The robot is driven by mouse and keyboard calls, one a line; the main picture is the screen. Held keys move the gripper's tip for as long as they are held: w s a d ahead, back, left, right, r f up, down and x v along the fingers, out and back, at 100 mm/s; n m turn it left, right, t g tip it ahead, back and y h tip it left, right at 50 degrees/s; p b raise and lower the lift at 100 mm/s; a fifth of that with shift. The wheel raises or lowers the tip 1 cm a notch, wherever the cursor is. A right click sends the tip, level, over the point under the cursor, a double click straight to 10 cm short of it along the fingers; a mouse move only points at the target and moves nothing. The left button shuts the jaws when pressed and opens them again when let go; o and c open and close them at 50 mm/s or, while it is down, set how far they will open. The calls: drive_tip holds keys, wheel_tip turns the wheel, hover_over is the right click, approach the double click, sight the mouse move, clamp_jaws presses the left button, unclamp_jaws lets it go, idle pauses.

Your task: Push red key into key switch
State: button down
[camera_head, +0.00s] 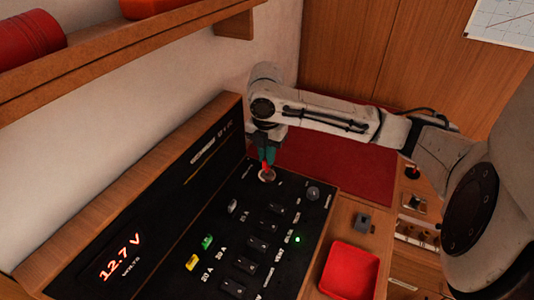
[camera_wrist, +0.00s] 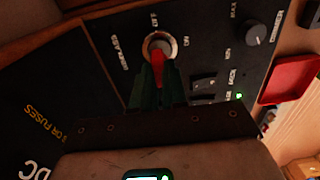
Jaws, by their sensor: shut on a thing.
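The red key (camera_wrist: 158,64) is held between the green-tipped fingers of my gripper (camera_wrist: 155,88). In the head view the key (camera_head: 265,165) shows as a small red piece below the fingers of my gripper (camera_head: 267,158). The key switch (camera_wrist: 160,44) is a round metal-rimmed fitting on the black panel. In the head view the switch (camera_head: 267,175) lies right under the fingertips. The key's far end overlaps the switch face; I cannot tell how deep it sits in it.
The black panel (camera_head: 225,222) carries several rocker switches, a knob (camera_head: 313,193) and yellow (camera_head: 192,262) and green (camera_head: 207,242) fuses. A red tray (camera_head: 349,270) stands on the wooden counter at right. A wooden shelf (camera_head: 120,45) hangs at upper left.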

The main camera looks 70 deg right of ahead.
drive_tip(key=shift+f+b, duration=1.05)
drive_tip(key=shift+f, duration=0.5)
idle(1.9)
drive_tip(key=c, duration=1.1)
unclamp_jaws()
drive_tip(key=shift+r, duration=0.1)
wheel_tip(320, 180, up, 11)
drive_tip(key=shift+f, duration=0.2)
